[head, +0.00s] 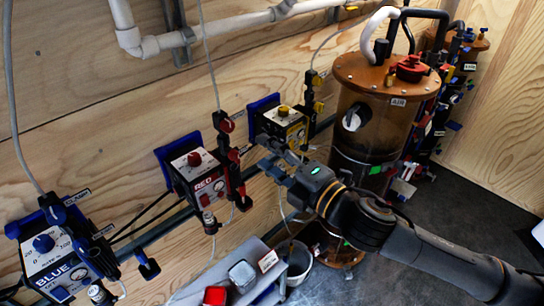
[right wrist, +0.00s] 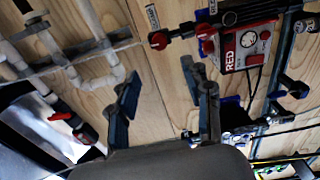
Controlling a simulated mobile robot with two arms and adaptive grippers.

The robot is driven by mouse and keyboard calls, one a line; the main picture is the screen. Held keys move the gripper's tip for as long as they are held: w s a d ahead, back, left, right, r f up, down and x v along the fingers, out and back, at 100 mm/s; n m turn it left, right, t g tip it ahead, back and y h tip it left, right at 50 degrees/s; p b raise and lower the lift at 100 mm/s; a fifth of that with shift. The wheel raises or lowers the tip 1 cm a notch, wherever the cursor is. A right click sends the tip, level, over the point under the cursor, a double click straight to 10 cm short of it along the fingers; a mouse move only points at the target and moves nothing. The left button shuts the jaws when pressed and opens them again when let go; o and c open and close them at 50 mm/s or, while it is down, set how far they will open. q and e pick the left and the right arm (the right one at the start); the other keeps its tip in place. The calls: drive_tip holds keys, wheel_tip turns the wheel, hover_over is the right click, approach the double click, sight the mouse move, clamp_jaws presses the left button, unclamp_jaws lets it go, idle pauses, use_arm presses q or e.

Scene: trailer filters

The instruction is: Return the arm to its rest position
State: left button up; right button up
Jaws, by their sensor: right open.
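My right arm (head: 430,255) reaches in from the lower right of the head view. Its gripper (head: 272,160) is near the wall, just below the yellow-labelled control box (head: 283,123) in the picture. Whether it touches the box or its fittings is unclear. In the right wrist view the two fingers (right wrist: 165,90) stand wide apart with nothing between them but plywood wall behind. The red control box (right wrist: 241,44) shows beyond the fingers at upper right there. My left gripper is in neither view.
Red (head: 200,176) and blue (head: 54,262) control boxes hang left of the gripper. A tall amber filter tank (head: 375,110) stands behind my forearm. A white bucket (head: 296,262) and a bench with small containers (head: 242,275) are below. Dark floor (head: 340,285) shows beneath the arm.

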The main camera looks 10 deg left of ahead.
drive_tip(key=shift+s+d, duration=0.25)
drive_tip(key=shift+d, duration=0.05)
drive_tip(key=shift+f, duration=0.1)
